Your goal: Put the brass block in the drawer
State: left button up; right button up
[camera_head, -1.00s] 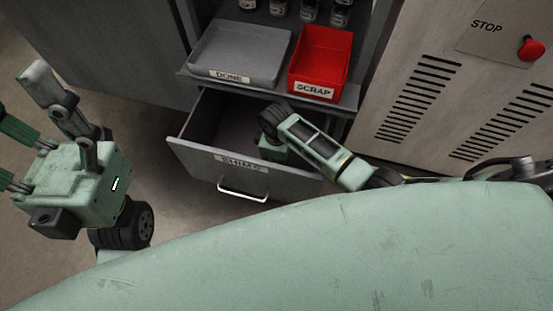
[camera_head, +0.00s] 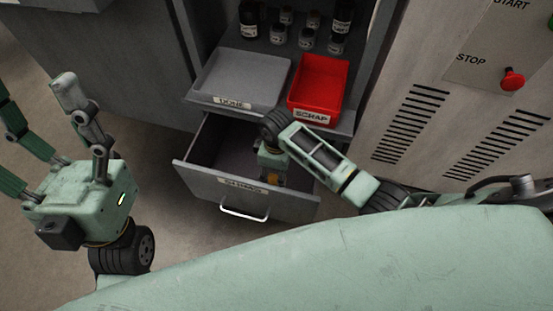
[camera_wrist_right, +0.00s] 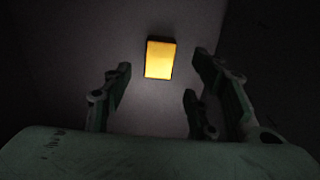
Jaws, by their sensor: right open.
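The brass block (camera_wrist_right: 159,59) glows yellow in the right wrist view, lying on a grey surface ahead of the fingers with a gap on both sides. My left gripper (camera_head: 40,115) is open and empty at the far left, away from the drawer.
Above the drawer a grey tray (camera_head: 241,73) labelled DONE and a red bin (camera_head: 319,88) labelled SCRAP stand side by side. Several small bottles stand behind them. A vented panel (camera_head: 430,120) with a red STOP button (camera_head: 513,79) is on the right. Floor is clear left of the drawer.

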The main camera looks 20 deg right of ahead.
jog(key=w+a+r+m+t+y+p, duration=0.1)
jog(key=w+a+r+t+y+p, duration=0.2)
jog(key=a+r, duration=0.35)
pick_arm(q)
jog(key=w+d+f+g+y+b, duration=0.1)
jog(key=w+d+f+g, duration=0.1)
jog(key=w+f+g, duration=0.3)
jog(key=w, duration=0.4)
jog(key=shift+g+y, duration=0.3)
jog(key=shift+g, duration=0.1)
pick_arm(e)
notch_tip(320, 180, up, 47)
jog(key=m+t+y, duration=0.4)
jog(key=m+t, duration=0.3)
jog(key=t, duration=1.5)
send_over(276, 181)
jog(key=s, duration=0.6)
jog(key=shift+w+a+r, duration=0.15)
jog(key=shift+a+r, duration=0.05)
jog(key=shift+a, duration=0.2)
